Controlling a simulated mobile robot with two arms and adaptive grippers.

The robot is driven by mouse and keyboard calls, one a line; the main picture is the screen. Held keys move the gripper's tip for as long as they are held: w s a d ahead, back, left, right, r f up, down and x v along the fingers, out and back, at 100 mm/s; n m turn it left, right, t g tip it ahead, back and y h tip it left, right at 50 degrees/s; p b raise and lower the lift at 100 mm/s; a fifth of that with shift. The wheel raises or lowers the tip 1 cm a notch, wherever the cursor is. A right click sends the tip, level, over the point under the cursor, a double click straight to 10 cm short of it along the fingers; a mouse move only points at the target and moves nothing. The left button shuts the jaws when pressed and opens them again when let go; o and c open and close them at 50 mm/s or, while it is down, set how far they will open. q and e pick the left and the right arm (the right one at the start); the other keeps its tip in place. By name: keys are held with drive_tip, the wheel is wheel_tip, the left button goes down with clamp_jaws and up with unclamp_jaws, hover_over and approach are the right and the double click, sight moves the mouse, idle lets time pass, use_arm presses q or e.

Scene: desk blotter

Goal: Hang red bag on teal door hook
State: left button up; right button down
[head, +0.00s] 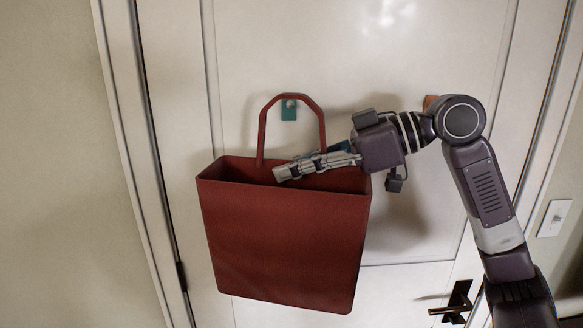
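The red bag (284,240) is up against the white door, tilted a little, with its open top upward. Its raised handle loop frames the teal door hook (288,113), with the top of the loop just above the hook's knob. I cannot tell whether the handle rests on the hook. My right gripper (282,172) reaches in from the right, its fingers across the bag's opening below the hook and by the right foot of the handle. The fingers are seen side-on, so their gap and any grip on the bag are unclear. My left gripper is out of view.
The white door (420,50) has a dark lever handle (452,303) at lower right. An orange-brown piece (430,102) shows on the door behind my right arm, and a blue-teal piece (338,146) behind my gripper. A light switch (554,218) is on the right wall.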

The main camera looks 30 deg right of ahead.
sight(289, 156)
drive_tip(key=shift+w+d+f+p, duration=0.1)
drive_tip(key=shift+w+d+p, duration=0.45)
drive_tip(key=shift+w, duration=0.4)
drive_tip(key=shift+w+d+p, duration=0.55)
drive_tip(key=shift+w+d, duration=0.05)
drive_tip(key=shift+w, duration=0.3)
drive_tip(key=shift+w+d+f+p, duration=0.1)
drive_tip(key=shift+w+d+p, duration=0.45)
drive_tip(key=shift+w, duration=0.4)
drive_tip(key=shift+w+d+f, duration=0.25)
drive_tip(key=shift+w+f, duration=0.05)
drive_tip(key=shift+f, duration=0.3)
drive_tip(key=c, duration=2.6)
unclamp_jaws()
drive_tip(key=shift+c, duration=0.2)
drive_tip(key=o, duration=0.5)
drive_tip(key=shift+w+d+f, duration=0.1)
drive_tip(key=shift+w+d, duration=0.1)
drive_tip(key=shift+w, duration=0.05)
drive_tip(key=shift+o, duration=0.3)
drive_tip(key=shift+s, duration=0.15)
drive_tip(key=shift+a, duration=0.1)
